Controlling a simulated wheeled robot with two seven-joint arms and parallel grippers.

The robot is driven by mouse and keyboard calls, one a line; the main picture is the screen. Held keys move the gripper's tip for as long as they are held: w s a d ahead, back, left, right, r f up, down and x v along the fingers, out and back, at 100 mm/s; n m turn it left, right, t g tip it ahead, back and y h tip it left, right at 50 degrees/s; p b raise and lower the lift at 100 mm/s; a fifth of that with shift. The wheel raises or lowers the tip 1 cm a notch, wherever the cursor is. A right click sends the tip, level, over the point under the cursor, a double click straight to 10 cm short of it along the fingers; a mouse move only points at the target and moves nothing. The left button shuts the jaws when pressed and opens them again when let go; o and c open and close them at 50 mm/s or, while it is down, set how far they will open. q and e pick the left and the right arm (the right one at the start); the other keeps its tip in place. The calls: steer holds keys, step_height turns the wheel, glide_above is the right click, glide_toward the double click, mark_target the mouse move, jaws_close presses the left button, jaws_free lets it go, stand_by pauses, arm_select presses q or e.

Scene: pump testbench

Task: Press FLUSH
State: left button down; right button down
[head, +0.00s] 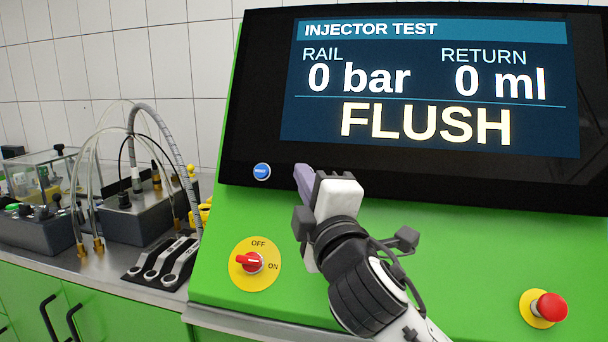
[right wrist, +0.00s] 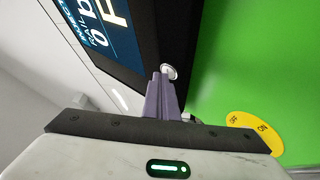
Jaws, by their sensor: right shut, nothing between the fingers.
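The black-framed display (head: 400,85) shows INJECTOR TEST, 0 bar, 0 ml and the large word FLUSH. A blue round button (head: 262,171) sits on the lower left of the frame; its small label is too fine to read. My right gripper (head: 300,170) is shut and empty, its purple fingertips just right of the blue button in the head view. In the right wrist view, the shut fingers (right wrist: 163,76) end at a pale round button (right wrist: 169,71) on the bezel. I cannot tell whether they touch it. My left gripper is out of view.
Below the display, the green panel carries a red OFF/ON knob (head: 250,262) on a yellow plate and a red emergency stop (head: 550,307). Hoses, boxes and a grey rack (head: 160,262) crowd the left bench.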

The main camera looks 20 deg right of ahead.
steer(key=shift+s+a+r+p, duration=0.3)
steer(key=shift+s+a+p, duration=0.1)
steer(key=shift+s+p, duration=0.25)
steer(key=s+a+r+p, duration=0.1)
steer(key=s, duration=0.1)
steer(key=s+a+r+p, duration=0.1)
steer(key=p, duration=0.1)
steer(key=shift+s+a+r, duration=0.1)
steer(key=shift+s+a, duration=0.2)
steer(key=shift+s, duration=0.1)
